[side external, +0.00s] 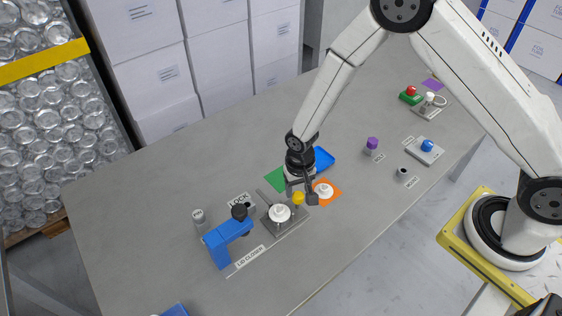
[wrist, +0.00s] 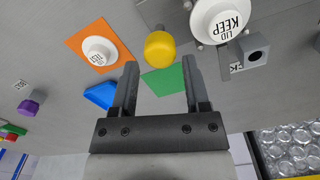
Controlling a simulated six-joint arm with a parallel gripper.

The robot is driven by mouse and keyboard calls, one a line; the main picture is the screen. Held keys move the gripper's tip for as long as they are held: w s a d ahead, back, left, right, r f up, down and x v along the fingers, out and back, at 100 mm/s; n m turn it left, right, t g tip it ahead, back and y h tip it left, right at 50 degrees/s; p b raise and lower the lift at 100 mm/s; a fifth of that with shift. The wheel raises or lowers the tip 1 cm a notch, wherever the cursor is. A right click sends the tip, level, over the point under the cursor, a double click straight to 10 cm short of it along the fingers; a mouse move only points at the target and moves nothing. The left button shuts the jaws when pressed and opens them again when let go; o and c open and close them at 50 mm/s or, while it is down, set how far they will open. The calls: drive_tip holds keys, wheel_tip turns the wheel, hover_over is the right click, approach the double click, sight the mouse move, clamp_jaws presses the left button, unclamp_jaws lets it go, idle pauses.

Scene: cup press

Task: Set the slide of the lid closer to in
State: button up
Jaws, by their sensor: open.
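The lid closer (side external: 267,233) is a grey base by the "LID CLOSER" label, with a white "KEEP LID" disc (side external: 279,213) on it. A yellow knob (side external: 298,198) stands at its right end; it looks like the slide's handle. The knob also shows in the wrist view (wrist: 161,49), just beyond and between the fingertips. My gripper (side external: 301,197) is over the right end of the closer, open and empty. It also shows in the wrist view (wrist: 159,68). Whether a finger touches the knob, I cannot tell.
A blue bracket (side external: 227,243) with a black knob stands left of the closer. An orange mat (side external: 331,197) with a white lid, a green mat (side external: 281,178) and a blue tray (side external: 323,158) lie close by.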

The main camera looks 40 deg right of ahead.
drive_tip(key=shift+f, duration=1.25)
clamp_jaws()
idle(0.7)
